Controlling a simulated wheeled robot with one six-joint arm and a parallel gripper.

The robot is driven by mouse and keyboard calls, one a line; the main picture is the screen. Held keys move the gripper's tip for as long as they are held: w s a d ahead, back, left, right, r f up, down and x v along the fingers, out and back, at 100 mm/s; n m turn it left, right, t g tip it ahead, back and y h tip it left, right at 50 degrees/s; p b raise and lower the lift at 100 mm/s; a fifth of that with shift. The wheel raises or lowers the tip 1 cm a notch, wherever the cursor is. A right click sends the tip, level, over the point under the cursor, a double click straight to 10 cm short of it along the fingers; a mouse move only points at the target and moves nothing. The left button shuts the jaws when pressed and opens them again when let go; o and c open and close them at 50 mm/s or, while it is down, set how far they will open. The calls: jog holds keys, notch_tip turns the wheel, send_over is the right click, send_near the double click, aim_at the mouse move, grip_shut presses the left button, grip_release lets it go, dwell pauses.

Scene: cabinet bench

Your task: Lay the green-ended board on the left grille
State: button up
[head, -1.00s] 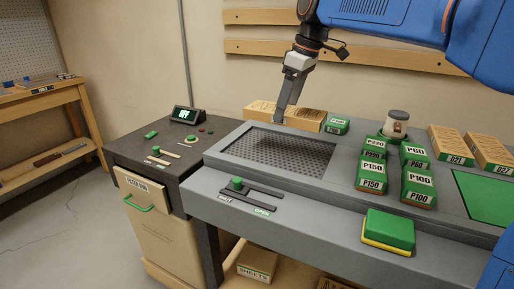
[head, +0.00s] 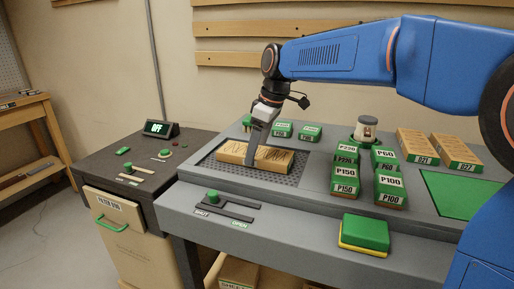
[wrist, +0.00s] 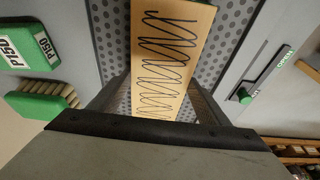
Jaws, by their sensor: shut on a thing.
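A pale wooden board (head: 233,151) with dark scribbled lines lies level over the left grille (head: 207,165), the perforated panel sunk in the grey bench. My gripper (head: 252,164) is shut on the board across its middle, pointing down. In the wrist view the scribbled board (wrist: 172,50) runs between my two fingers (wrist: 157,105), with perforated metal on both sides. I cannot tell whether it touches the grille or hangs just above it. No green end of this board is clearly visible.
Green grit blocks (head: 345,172) stand right of the grille, with more behind it. A jar (head: 366,130) stands behind them. Two green-ended boards (head: 455,153) lie at the right by a green mat (head: 460,194). A green-and-yellow block (head: 365,233) and a slider knob (head: 212,196) are in front.

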jog(key=o, duration=1.3)
jog(key=shift+f, duration=0.1)
jog(key=v, duration=1.2)
